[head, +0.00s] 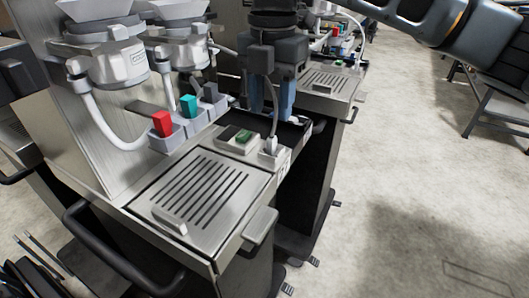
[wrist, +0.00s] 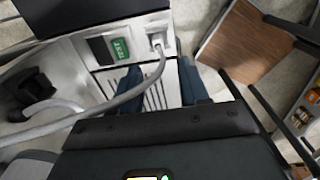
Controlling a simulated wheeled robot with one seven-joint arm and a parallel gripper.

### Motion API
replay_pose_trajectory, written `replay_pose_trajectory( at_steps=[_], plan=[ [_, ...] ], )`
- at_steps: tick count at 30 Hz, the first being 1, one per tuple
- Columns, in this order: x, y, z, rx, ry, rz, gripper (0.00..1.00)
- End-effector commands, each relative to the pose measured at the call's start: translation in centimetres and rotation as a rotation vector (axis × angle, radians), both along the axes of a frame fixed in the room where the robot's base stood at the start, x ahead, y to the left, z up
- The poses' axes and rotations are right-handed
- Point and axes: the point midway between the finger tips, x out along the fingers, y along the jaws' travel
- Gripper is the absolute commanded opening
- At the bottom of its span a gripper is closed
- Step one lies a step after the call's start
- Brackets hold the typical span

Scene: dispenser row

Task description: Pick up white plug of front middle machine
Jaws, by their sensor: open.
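The white plug (head: 270,146) sits in a socket at the right front corner of the nearest machine, beside a green button (head: 244,136). A thin cable rises from it. In the wrist view the plug (wrist: 157,41) is upper centre, with its white cable (wrist: 140,88) curving down and left. My gripper (head: 272,113) is open, blue fingers pointing down, just behind and above the plug in the head view. In the wrist view its fingers (wrist: 160,80) are spread below the plug, and the cable passes across the left one. The gripper holds nothing.
Red (head: 162,123), teal (head: 188,105) and grey (head: 210,92) blocks stand in holders left of the plug. A slotted drip tray (head: 200,192) lies in front. Another similar machine (head: 325,85) stands behind. Open floor (head: 420,180) is at the right.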

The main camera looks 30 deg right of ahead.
Motion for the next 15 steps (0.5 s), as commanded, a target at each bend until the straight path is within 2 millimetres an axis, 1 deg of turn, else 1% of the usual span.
replay_pose_trajectory(
  at_steps=[10,15],
  plan=[
    [0.2,-0.3,-3.4,-0.002,0.002,0.0,0.45],
    [0.5,-0.6,-5.9,-0.002,0.002,0.0,0.45]
  ],
)
